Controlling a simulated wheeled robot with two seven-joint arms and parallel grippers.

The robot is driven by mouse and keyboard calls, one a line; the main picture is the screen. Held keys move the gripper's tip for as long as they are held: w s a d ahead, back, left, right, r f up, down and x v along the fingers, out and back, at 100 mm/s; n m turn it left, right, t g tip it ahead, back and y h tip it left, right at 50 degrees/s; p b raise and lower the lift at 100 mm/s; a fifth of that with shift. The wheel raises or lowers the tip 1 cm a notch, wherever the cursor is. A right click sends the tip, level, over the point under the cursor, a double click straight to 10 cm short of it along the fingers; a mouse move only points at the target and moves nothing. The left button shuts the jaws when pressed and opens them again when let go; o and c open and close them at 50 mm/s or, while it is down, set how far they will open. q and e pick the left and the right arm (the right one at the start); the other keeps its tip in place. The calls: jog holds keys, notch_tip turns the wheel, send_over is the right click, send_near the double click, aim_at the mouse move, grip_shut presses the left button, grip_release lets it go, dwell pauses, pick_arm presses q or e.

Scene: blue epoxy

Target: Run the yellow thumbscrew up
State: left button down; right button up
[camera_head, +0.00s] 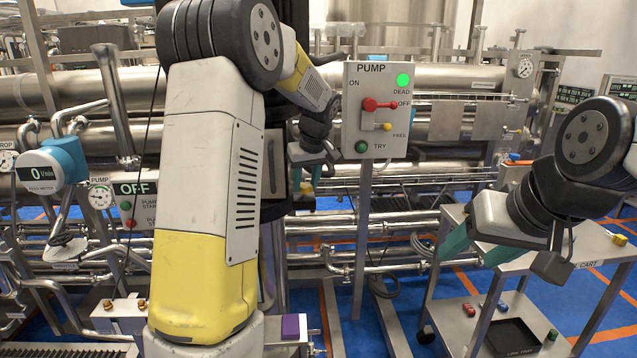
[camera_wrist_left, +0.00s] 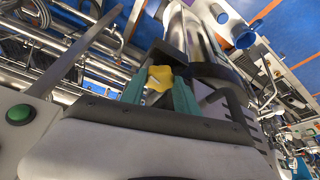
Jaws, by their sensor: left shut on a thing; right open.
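The yellow thumbscrew (camera_wrist_left: 159,78) shows in the left wrist view as a lobed yellow head between two teal fingers. My left gripper (camera_wrist_left: 158,92) is shut on it. In the head view the left gripper (camera_head: 306,178) hangs just left of the pump panel, with a small bit of the yellow thumbscrew (camera_head: 306,187) between its fingertips. The thumbscrew's shank and what it is seated in cannot be made out. My right gripper (camera_head: 477,248) is open and empty, at the right over the cart's left side.
The grey pump panel (camera_head: 350,140) on a post stands right beside the left gripper, with a lit green lamp (camera_head: 403,80), a red lever (camera_head: 380,104) and a green TRY button (camera_head: 361,146). A steel cart (camera_head: 590,262) stands at right. Pipes run behind.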

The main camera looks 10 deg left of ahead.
pick_arm(q)
jog(key=shift+m+t+h, duration=0.3)
jog(key=shift+m, duration=0.6)
jog(key=c, duration=0.9)
grip_release()
